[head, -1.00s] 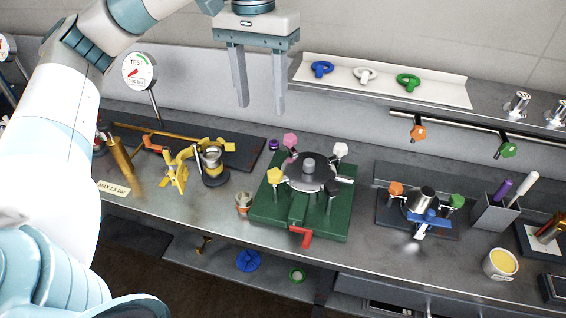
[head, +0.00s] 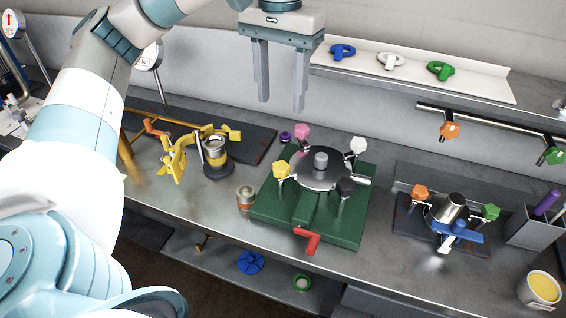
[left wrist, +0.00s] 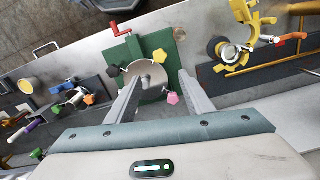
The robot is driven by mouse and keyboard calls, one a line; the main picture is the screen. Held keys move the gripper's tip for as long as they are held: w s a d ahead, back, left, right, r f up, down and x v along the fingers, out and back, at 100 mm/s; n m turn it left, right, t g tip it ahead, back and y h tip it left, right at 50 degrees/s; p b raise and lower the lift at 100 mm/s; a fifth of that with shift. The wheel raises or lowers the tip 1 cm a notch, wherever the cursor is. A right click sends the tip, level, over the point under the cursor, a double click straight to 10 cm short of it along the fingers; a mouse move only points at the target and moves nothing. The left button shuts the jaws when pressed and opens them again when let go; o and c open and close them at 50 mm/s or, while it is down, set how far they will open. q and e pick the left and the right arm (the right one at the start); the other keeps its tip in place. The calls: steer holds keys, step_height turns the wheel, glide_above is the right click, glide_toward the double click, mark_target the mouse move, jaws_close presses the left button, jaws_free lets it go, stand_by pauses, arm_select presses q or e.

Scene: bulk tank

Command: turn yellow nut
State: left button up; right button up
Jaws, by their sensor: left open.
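The yellow nut (head: 282,170) is a star-shaped knob on a post at the left of a round steel lid (head: 330,170) on a green base (head: 264,208). Pink (head: 302,131), white (head: 358,146) and black (head: 345,187) knobs stand around the same lid. My left gripper (head: 282,106) is open and empty, fingers pointing down, above and behind the lid, apart from the nut. My right gripper is not in view.
A red handle (head: 308,240) sticks out at the front of the green base. Left of it are a small copper-coloured cup (head: 246,197) and a yellow clamp (head: 175,162). A blue-handled fixture (head: 457,230) stands to the right. A shelf (head: 490,88) with ring nuts runs behind.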

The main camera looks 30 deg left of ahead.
arm_select(q)
steer(key=shift+s, duration=0.15)
glide_toward(281, 166)
step_height(281, 166, down, 7)
steer(key=shift+r, duration=0.1)
steer(key=shift+f, duration=0.9)
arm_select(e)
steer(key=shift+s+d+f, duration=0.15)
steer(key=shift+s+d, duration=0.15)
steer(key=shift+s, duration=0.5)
arm_select(q)
steer(key=shift+c, duration=0.2)
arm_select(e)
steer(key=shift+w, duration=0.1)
arm_select(q)
steer(key=c, duration=1)
